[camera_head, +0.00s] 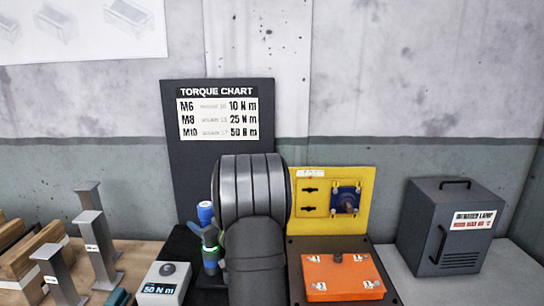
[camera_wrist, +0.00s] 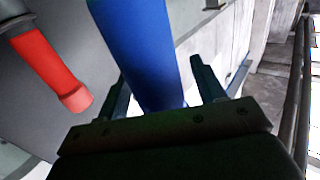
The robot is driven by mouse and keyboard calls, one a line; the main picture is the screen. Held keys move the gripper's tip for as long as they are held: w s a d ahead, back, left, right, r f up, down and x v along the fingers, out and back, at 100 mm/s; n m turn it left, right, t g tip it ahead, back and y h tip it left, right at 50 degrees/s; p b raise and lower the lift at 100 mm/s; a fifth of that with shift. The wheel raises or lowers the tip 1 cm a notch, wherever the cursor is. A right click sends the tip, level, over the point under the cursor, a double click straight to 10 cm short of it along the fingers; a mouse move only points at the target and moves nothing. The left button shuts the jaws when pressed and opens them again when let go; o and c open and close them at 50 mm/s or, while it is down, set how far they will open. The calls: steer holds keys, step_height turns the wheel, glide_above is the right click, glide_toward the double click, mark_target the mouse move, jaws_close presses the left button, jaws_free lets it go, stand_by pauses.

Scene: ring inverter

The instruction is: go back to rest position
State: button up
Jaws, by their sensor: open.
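My gripper (camera_wrist: 163,82) shows in the wrist view with its two dark fingers apart. A thick blue cylinder (camera_wrist: 138,45) runs down the picture between the fingers. I cannot tell whether either finger touches it. A red cylindrical piece (camera_wrist: 52,68) with a dark upper part lies to the left of the fingers. In the head view my arm stands at the middle and hides much behind it; my gripper cannot be made out there. A blue-topped item (camera_head: 206,213) shows just left of my arm.
A yellow panel (camera_head: 317,184) stands right of my arm, behind an orange plate (camera_head: 340,278). A dark box (camera_head: 450,228) stands far right. A torque display (camera_head: 160,287) and grey metal posts (camera_head: 93,225) are at left. A torque chart board (camera_head: 219,140) stands behind.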

step_height(320, 180, up, 13)
steer(key=shift+r, duration=0.2)
steer(key=shift+c, duration=0.4)
steer(key=shift+w, duration=0.1)
steer(key=shift+c, duration=0.8)
steer(key=w+d+f+m+t+h, duration=0.2)
steer(key=w+d+m+h, duration=0.4)
steer(key=d+m+h, duration=0.4)
steer(key=s+f+m+g+h, duration=0.2)
steer(key=s+f+g+h, duration=0.25)
steer(key=s+g, duration=0.55)
steer(key=shift+t, duration=0.5)
steer(key=x, duration=0.5)
steer(key=s+x, duration=0.1)
steer(key=x, duration=1.1)
steer(key=shift+s+a+f, duration=0.3)
